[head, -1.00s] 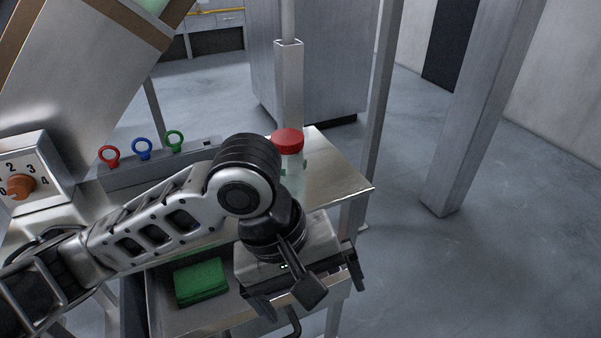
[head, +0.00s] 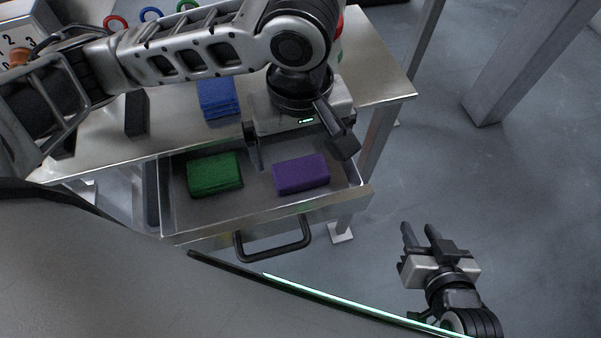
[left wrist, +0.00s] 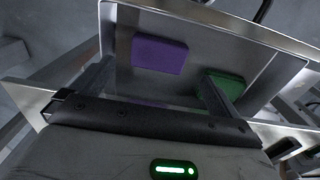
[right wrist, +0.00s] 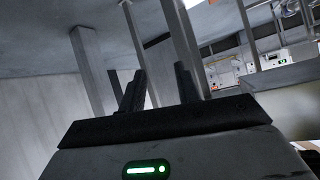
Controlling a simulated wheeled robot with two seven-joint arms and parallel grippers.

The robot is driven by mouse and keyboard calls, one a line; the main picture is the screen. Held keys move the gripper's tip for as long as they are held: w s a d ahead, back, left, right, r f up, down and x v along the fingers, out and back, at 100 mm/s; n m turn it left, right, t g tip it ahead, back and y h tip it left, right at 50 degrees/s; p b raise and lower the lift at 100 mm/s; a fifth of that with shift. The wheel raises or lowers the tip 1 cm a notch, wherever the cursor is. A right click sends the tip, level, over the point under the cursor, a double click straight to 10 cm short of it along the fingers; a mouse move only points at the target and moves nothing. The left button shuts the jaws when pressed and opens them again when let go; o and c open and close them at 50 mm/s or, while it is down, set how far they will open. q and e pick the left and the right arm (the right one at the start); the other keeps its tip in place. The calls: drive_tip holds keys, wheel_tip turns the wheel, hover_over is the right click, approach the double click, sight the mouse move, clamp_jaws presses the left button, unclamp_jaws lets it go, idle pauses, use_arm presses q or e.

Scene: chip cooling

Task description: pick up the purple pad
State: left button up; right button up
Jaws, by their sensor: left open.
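The purple pad (head: 301,174) lies flat in the right half of the open metal drawer (head: 262,212). A green pad (head: 214,188) lies to its left, with a gap between them. My left gripper (head: 298,146) is open and empty, just behind and above the purple pad, its fingers spread wide. In the left wrist view the purple pad (left wrist: 160,54) shows beyond and between the fingers, apart from them; the green pad (left wrist: 232,88) is partly behind one finger. My right gripper (head: 420,229) is low at the right, away from the drawer, its fingers apart and empty.
A blue pad stack (head: 218,97) lies on the metal table (head: 375,75) behind the drawer. The drawer's black handle (head: 275,243) sticks out in front. Red, blue and green rings stand at the back left.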

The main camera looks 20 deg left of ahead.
sight(300, 170)
use_arm(q)
wheel_tip(300, 170, down, 7)
drive_tip(key=shift+w+b, duration=0.15)
drive_tip(key=shift+b, duration=0.65)
drive_tip(key=c, duration=0.9)
